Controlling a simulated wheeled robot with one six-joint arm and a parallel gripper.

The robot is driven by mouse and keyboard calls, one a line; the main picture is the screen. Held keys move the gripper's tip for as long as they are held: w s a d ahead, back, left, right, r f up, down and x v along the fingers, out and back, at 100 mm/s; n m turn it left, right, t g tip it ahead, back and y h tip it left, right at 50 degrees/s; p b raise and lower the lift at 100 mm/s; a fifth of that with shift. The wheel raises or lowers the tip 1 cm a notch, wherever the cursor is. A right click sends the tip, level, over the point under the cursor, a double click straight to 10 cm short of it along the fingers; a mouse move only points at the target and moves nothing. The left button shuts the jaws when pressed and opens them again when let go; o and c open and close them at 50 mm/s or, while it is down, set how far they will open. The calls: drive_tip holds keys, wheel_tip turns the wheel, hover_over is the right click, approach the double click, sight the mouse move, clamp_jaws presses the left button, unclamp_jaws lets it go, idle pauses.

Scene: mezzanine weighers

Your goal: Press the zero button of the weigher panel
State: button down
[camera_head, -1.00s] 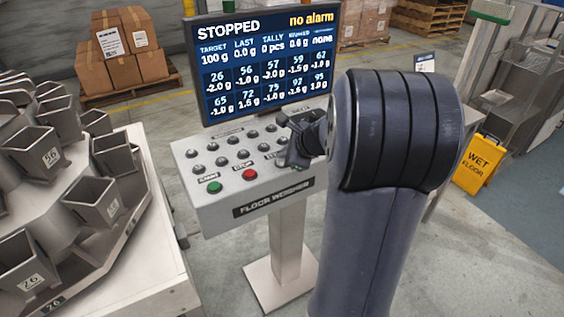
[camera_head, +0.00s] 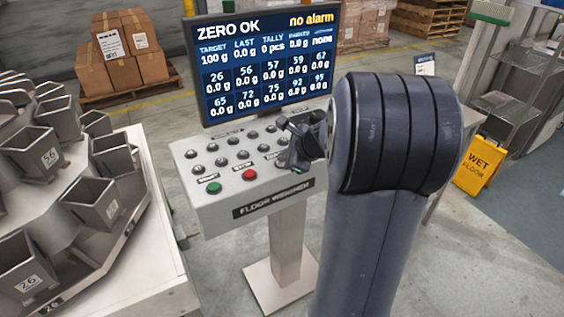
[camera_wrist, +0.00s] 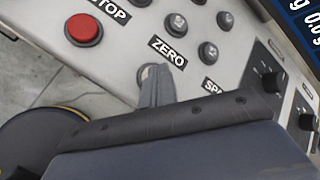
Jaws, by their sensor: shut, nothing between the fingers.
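The weigher panel (camera_head: 200,210) is a pale grey sloped console on a post, with several dark buttons, a green one and a red one (camera_head: 249,174). The screen (camera_head: 265,60) above it reads "ZERO OK", "no alarm", and its weights show 0.0 g. In the wrist view the ZERO label (camera_wrist: 168,50) sits just above my gripper (camera_wrist: 154,80). My gripper is shut and empty, its tips at the button under that label. The fingers cover most of this zero button, so I cannot tell whether they touch it. In the head view my arm hides the panel's right part.
The weigher's metal buckets (camera_head: 95,200) stand close on the left. A yellow wet-floor sign (camera_head: 480,165) is at the right. Boxes on a pallet (camera_head: 125,90) are behind. The floor in front of the post is clear.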

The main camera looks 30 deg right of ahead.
idle(0.3)
drive_tip(key=shift+r+p, duration=0.8)
drive_tip(key=shift+r, duration=0.05)
wheel_tip(320, 180, up, 5)
drive_tip(key=p, duration=0.4)
drive_tip(key=shift+p, duration=0.35)
idle(0.3)
